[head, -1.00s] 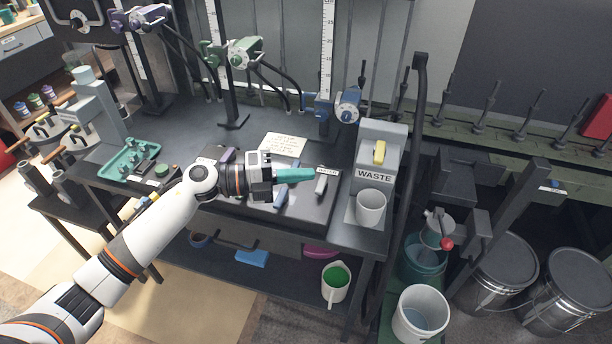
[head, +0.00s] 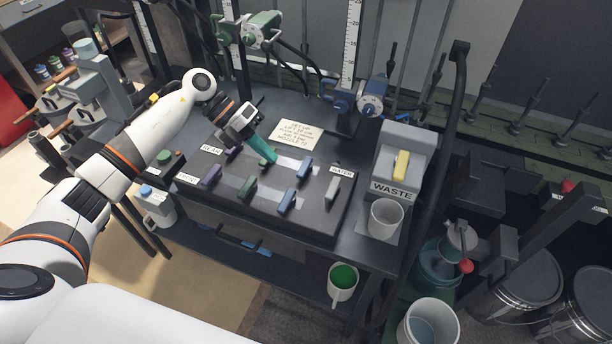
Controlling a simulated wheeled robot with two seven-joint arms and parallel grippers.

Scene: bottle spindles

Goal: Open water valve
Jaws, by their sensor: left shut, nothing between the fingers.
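A dark valve panel (head: 262,218) lies on the bench with several coloured levers. The grey lever (head: 332,189) sits at its right end, just below the WATER label (head: 342,171). Beside it, to the left, are two blue levers, the back one (head: 305,168) and the front one (head: 286,201). A green lever (head: 247,187) and a purple lever (head: 211,176) stand farther left. My left gripper (head: 272,159), with teal fingers, is shut and empty over the back middle of the panel, left of the grey lever and apart from it. My right gripper is not in view.
A paper note (head: 297,131) lies behind the panel. A grey WASTE box (head: 402,165) with a yellow handle and a white cup (head: 386,218) stand to the right. A blue valve fitting (head: 370,98) is at the back. A jug with green liquid (head: 342,283) is below.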

